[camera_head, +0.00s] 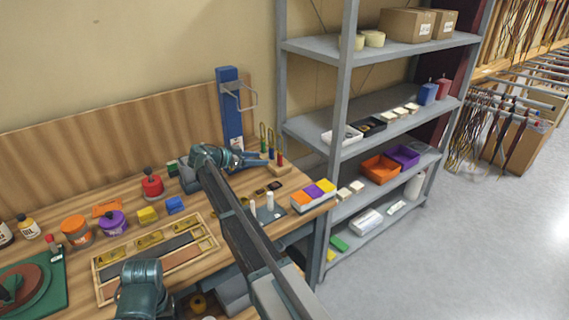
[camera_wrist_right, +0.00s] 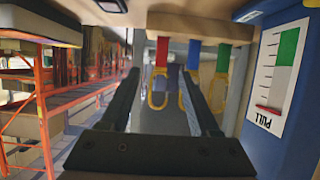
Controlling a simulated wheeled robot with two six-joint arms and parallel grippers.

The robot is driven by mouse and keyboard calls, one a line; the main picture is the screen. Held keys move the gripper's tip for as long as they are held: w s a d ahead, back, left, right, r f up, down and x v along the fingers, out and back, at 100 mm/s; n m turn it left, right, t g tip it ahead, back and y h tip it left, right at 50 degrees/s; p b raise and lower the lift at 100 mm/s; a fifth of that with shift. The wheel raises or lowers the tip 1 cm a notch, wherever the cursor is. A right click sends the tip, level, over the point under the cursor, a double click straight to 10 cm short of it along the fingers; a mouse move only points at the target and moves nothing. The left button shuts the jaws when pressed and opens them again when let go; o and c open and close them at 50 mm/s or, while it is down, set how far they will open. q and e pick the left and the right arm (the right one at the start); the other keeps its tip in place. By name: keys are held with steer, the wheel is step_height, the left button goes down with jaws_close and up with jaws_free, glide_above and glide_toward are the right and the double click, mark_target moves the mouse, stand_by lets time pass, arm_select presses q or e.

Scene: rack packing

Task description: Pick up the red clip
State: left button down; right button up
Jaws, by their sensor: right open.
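Several upright clips stand in a row on a small wooden block at the right end of the workbench. The red clip (camera_head: 280,160) is at the near right end of that row. My right gripper (camera_head: 258,159) is open beside the clips. In the right wrist view, which looks upside down, the red clip (camera_wrist_right: 161,53) shows its red body with a yellow loop. The two fingers of my right gripper (camera_wrist_right: 159,82) stand apart on either side of that loop, and I cannot tell the depth between them. A teal part of my left arm shows at lower left; its gripper is not visible.
A blue post (camera_head: 231,110) with a wire hook stands behind the clips. A blue clip (camera_wrist_right: 195,54) and a green clip (camera_wrist_right: 224,60) are beside the red one. A grey shelf rack (camera_head: 341,110) stands to the right. A multicoloured box (camera_head: 312,195) sits near the bench edge.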

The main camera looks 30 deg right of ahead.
steer(key=shift+d+f, duration=0.2)
steer(key=b, duration=0.3)
glide_toward(286, 163)
steer(key=d, duration=0.3)
steer(key=shift+d, duration=0.7)
steer(key=b+x, duration=0.2)
steer(key=x, duration=0.3)
steer(key=shift+w+d+f, duration=0.1)
steer(key=shift+w, duration=0.1)
jaws_close()
